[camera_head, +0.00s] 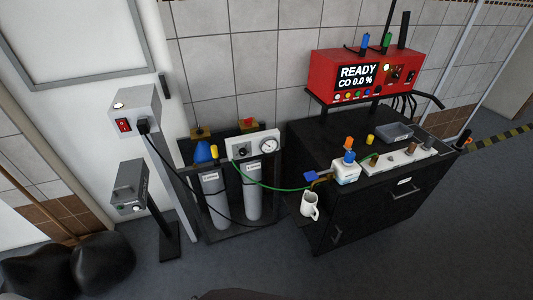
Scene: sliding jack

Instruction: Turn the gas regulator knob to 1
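The gas regulator panel (253,138) is a pale plate above two grey gas cylinders in a dark frame, left of the middle in the head view. Its small dark knob (241,151) sits on the left part of the plate, beside a round white gauge (269,146). The knob's marks and pointer are too small to read. A green hose runs from the regulator area to the right, toward the cabinet. Neither of my grippers shows in the view, and nothing is touching the knob.
A black cabinet (335,220) stands right of the cylinders, with a white jug (310,205) at its front. A red analyser (362,75) reads "READY CO 0.0 %". A grey post with a red switch (123,125) stands left. Black rounded shapes (68,268) lie lower left. The floor in front is open.

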